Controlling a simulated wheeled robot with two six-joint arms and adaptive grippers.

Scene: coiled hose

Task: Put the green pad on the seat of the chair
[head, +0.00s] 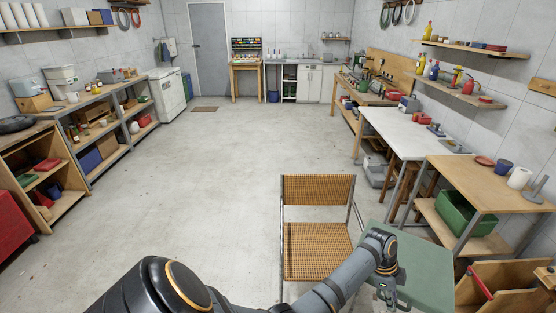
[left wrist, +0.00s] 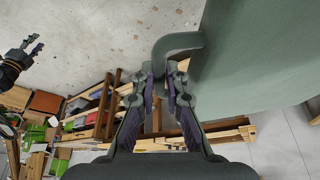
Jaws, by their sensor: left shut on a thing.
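The chair (head: 318,188), with a woven tan back and a metal frame, stands in front of me in the head view. Its woven seat (head: 316,258) is bare. The green pad (head: 428,268) is a flat slab to the right of the chair; it also fills the upper right of the left wrist view (left wrist: 265,50). My left gripper (head: 388,296) is at the pad's left part, and in the left wrist view (left wrist: 161,92) its fingers close on the pad's loop handle (left wrist: 178,42). My right gripper (left wrist: 34,46) shows small at the left of that view; its opening is unclear.
A wooden table (head: 490,188) with cups and a white roll, and a green bin (head: 458,215) below, stand right of the pad. A white table (head: 405,128) is behind it. Shelves (head: 95,110) line the left wall. The floor left of the chair is clear.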

